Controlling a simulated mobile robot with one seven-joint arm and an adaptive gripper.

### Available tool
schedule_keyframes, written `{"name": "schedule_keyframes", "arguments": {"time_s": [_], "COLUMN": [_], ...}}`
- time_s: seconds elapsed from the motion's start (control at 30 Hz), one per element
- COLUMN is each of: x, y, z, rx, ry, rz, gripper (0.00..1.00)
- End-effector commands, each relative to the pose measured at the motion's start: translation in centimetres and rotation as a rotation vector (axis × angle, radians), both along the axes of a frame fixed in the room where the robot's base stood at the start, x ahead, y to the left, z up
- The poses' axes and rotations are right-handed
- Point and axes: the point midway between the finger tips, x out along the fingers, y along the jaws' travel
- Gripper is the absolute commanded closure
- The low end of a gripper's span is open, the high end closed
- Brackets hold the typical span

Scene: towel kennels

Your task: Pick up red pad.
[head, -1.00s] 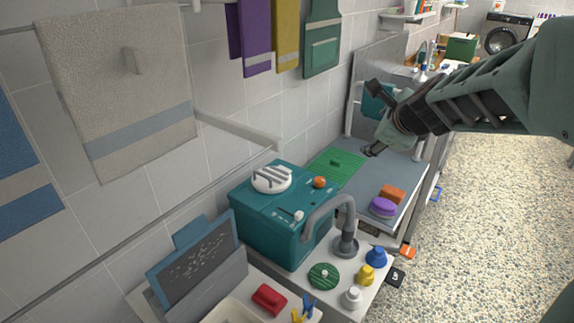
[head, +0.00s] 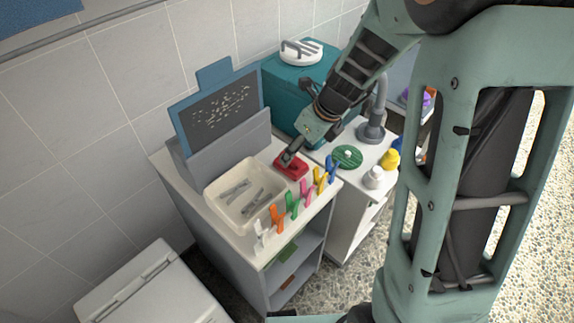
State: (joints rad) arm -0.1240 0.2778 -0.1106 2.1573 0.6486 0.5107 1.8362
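The red pad (head: 296,172) lies on the white top of a small cabinet (head: 209,190), right of a cream tray. In the head view my gripper (head: 288,158) reaches down from the upper right, with its fingertips at the pad's upper left part. A finger covers part of the pad. I cannot tell whether the fingers touch or grip the pad, or how wide they are apart.
A cream tray (head: 212,197) with grey pieces stands left of the pad. Several coloured pegs (head: 292,203) line the front edge. A grey holder with a dark board (head: 222,112) stands behind. A green disc (head: 347,157), a faucet (head: 372,131) and a teal box (head: 284,97) are nearby.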

Motion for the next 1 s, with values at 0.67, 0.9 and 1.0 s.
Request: {"name": "schedule_keyframes", "arguments": {"time_s": [0.67,0.9,1.0], "x": [2.2,2.3,2.3], "y": [2.0,2.0,2.0], "z": [-6.8,-6.7,-6.7], "rx": [0.000,0.000,0.000], "ry": [-0.002,-0.003,-0.003], "rz": [0.001,0.001,0.001], "gripper": [0.36,0.40,0.51]}}
